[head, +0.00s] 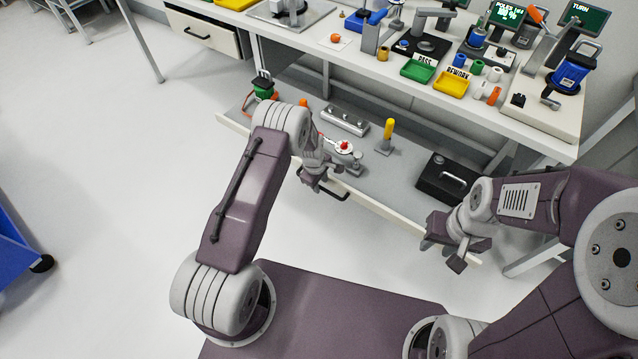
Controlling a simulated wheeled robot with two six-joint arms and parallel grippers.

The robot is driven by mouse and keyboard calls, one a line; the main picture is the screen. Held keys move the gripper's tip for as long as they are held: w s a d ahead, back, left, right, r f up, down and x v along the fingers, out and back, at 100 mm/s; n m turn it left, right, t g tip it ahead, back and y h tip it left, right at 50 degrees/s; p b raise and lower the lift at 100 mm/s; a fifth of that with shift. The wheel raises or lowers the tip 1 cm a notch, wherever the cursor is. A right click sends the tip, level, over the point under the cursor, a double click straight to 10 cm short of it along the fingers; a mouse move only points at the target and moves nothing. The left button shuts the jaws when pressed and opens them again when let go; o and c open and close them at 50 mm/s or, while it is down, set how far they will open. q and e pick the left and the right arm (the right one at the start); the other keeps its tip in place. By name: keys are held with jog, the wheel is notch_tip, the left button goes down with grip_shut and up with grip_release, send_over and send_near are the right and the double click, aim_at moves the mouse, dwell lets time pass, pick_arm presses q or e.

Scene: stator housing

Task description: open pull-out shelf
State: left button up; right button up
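The pull-out shelf (394,166) is the low grey board with a white front edge under the workbench. Its dark bar handle (335,194) is on the front edge near the middle. My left gripper (312,184) is at the left part of this handle and hides some of it. I cannot tell whether it touches the handle or whether its fingers are closed. My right gripper (443,256) hangs near the shelf's right front corner, with its fingers apart and nothing between them.
On the shelf are a grey block with holes (344,121), a yellow-handled tool (388,132), a black case (450,180) and a green-topped item (263,86). The bench top (410,95) above holds trays and parts. A blue cart (18,255) stands far left; open floor lies left.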

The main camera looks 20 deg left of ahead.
pick_arm(q)
notch_tip(320, 180, up, 9)
jog(key=s+p, duration=0.1)
jog(key=shift+s+a, duration=0.3)
dwell(0.7)
